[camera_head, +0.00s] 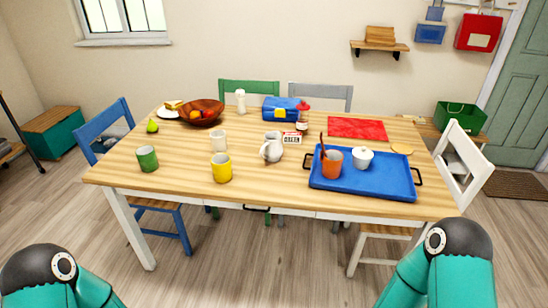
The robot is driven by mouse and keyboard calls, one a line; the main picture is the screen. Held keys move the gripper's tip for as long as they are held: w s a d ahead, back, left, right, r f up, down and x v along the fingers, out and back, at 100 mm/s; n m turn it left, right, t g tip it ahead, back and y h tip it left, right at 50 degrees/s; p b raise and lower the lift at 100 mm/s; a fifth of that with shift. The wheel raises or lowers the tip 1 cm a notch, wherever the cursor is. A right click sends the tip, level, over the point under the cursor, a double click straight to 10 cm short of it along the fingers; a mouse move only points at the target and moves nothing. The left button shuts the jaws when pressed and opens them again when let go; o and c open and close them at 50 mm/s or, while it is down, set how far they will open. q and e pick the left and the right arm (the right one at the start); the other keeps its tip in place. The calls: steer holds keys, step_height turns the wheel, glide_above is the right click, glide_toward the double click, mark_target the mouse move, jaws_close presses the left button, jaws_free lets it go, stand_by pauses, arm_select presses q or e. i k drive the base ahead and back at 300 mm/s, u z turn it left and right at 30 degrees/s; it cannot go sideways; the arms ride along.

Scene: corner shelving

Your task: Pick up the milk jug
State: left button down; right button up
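The milk jug (272,147) is a white-grey jug with a handle on its left side. It stands upright near the middle of the wooden table (250,187), left of the blue tray. No gripper is touching it. My teal arms show only at the bottom left and bottom right corners, well in front of the table. Both grippers are outside the picture.
The blue tray (385,189) at right holds an orange mug (331,164) and a white lidded pot (362,157). A small box (292,138) sits close behind the jug.

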mark_target(272, 149)
steer(key=u, duration=1.35)
steer(key=i, duration=1.25)
steer(key=z, duration=1.35)
